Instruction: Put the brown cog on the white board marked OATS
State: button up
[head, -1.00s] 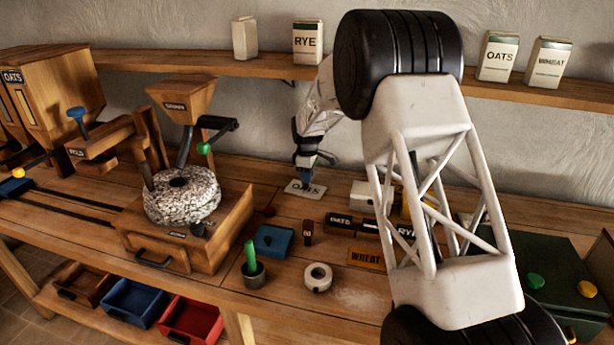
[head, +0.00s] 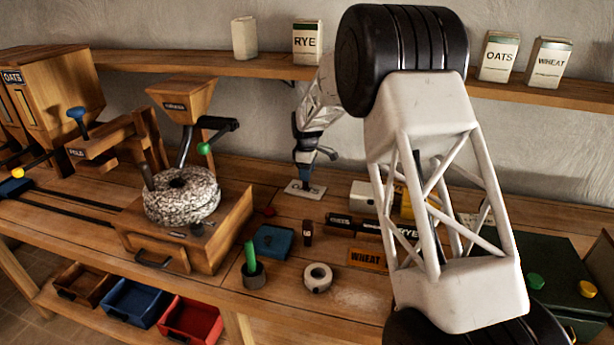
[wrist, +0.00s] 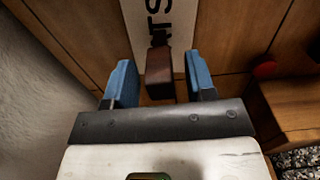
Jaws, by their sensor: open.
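The brown cog (wrist: 160,76) shows in the wrist view between my two blue fingers, with a gap on each side. Its narrow dark shank lies over the white board (wrist: 150,12), across the black letters; its thicker end is by the board's near edge. I cannot tell whether it rests fully on the board. My gripper (wrist: 161,84) is open around the cog. In the head view my gripper (head: 304,184) is low over the white board (head: 292,188), covering part of its lettering, and the cog cannot be made out there.
The millstone (head: 165,205) stands left of the board, and a red knob (head: 268,211) is close in front. Label blocks (head: 366,257) lie to the right.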

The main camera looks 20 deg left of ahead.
jog(key=shift+r, duration=1.85)
jog(key=shift+d, duration=0.1)
